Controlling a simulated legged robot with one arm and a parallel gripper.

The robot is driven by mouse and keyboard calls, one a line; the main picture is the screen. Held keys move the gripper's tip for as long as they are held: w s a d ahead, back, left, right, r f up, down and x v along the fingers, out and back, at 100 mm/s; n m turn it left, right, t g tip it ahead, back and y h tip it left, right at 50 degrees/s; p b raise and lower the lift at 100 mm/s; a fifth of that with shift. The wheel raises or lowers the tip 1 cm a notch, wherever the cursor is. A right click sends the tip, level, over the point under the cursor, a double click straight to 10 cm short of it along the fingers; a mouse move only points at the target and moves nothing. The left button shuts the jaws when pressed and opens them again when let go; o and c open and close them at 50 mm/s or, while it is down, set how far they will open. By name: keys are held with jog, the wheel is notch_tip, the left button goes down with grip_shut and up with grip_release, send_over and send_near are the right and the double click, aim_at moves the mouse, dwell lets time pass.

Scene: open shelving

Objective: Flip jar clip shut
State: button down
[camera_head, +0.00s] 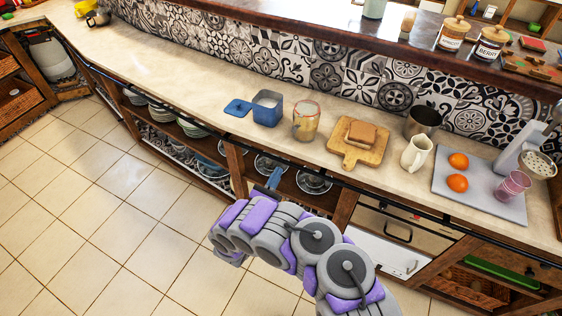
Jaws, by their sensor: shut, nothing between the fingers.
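A clear glass jar (306,121) with an orange rim stands upright on the counter, near its front edge and left of the cutting board. Its contents look tan in the lower part. The clip is too small to make out, so I cannot tell its position. My gripper (273,179) is at the far end of my purple and grey arm. It is shut and empty, in front of the shelves below the counter edge, lower left of the jar and apart from it. My arm hides part of the gripper.
A blue container (267,108) and blue lid (237,108) are left of the jar. A cutting board (358,143) with bread, a cream pitcher (417,153) and a metal pot (423,122) are right. The counter's far left stretch is mostly clear.

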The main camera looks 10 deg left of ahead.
aim_at(296, 128)
jog(key=s+r+b+x, duration=0.1)
jog(key=r+b+x, duration=0.1)
jog(key=x, duration=1)
jog(key=shift+a+r, duration=0.25)
jog(key=shift+s+r, duration=0.1)
jog(key=shift+s, duration=0.05)
jog(key=shift+r+g+p, duration=0.15)
jog(key=shift+g+p, duration=0.15)
jog(key=shift+g, duration=0.3)
jog(key=shift+y, duration=0.3)
jog(key=shift+s+r+g+y+p, duration=0.1)
jog(key=shift+r+g+y+p, duration=0.2)
jog(key=shift+g+p, duration=0.4)
